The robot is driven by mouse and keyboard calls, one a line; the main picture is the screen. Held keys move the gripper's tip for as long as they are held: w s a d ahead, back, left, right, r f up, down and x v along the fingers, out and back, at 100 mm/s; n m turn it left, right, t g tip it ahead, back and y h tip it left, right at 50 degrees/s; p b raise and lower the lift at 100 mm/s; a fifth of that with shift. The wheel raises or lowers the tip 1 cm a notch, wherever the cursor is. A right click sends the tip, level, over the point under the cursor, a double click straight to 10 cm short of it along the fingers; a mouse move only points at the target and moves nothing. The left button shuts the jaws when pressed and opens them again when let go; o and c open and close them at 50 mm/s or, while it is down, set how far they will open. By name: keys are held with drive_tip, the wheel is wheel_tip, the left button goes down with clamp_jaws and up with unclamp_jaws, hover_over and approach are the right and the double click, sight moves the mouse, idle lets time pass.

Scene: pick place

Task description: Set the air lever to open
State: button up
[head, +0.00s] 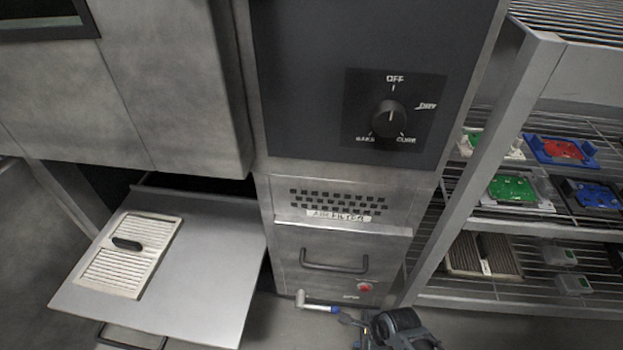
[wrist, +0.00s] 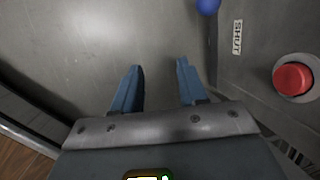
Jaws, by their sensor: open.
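The air lever (head: 316,305) sits low on the front of the cabinet in the head view. It is a pale bar lying nearly level, with a blue knob at its right end. The knob (wrist: 207,6) also shows at the top edge of the wrist view. The knob end lies beside the SHUT label (wrist: 237,37); no OPEN label is readable. My gripper (wrist: 160,68) is open, with nothing between its two blue fingers. In the head view it comes in from the right, low and close to the knob. The knob is outside the fingers, and I cannot tell any contact.
A red button (wrist: 293,79) is close to the lever and shows on the panel (head: 365,286) below a drawer handle (head: 334,262). A dial (head: 388,118) is above. A wire shelf with trays (head: 513,190) stands right. A grey table (head: 215,270) holds a filter (head: 130,255) at left.

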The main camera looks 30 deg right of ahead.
drive_tip(key=s+r+n+t+h, duration=0.1)
drive_tip(key=s+r+n+t, duration=0.3)
drive_tip(key=s+r+n, duration=0.65)
drive_tip(key=s+r+n+t+h, duration=0.1)
drive_tip(key=s+r+n+t, duration=0.2)
drive_tip(key=s+r+n, duration=0.75)
drive_tip(key=a+r+n+t+p, duration=0.1)
drive_tip(key=r+p, duration=1)
drive_tip(key=r, duration=1.2)
drive_tip(key=a+r+n+t+p, duration=0.2)
drive_tip(key=r+p, duration=1)
drive_tip(key=r, duration=1.2)
drive_tip(key=shift+s+a+n+t+y, duration=0.15)
drive_tip(key=shift+a+n+t+y, duration=0.2)
drive_tip(key=shift+a+t, duration=0.35)
